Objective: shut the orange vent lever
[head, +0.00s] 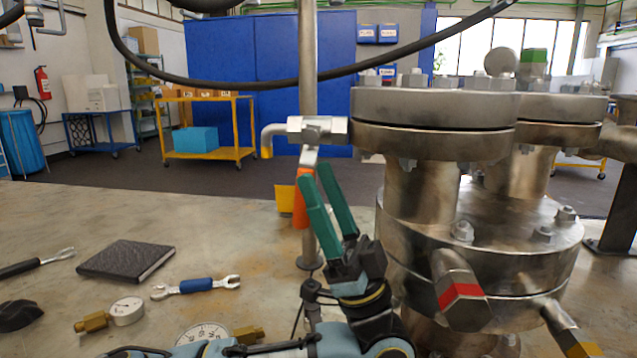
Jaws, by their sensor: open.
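The orange vent lever (303,199) hangs down below a small metal valve (311,130) on the side of the steel flanged vessel (431,185). A bent outlet pipe (272,136) points left and down from the valve. My gripper (328,184) has two green fingers pointing up and left, spread apart with nothing between them. The left finger overlaps the lever's right edge in the head view. I cannot tell whether it touches the lever.
On the bench lie a black notebook (126,261), a blue-handled wrench (196,287) and brass-fitted gauges (127,311). A vertical metal post (308,60) stands behind the valve. A black cable (270,84) sags across the top. Hex plugs (461,296) stick out from the vessel, right of my gripper.

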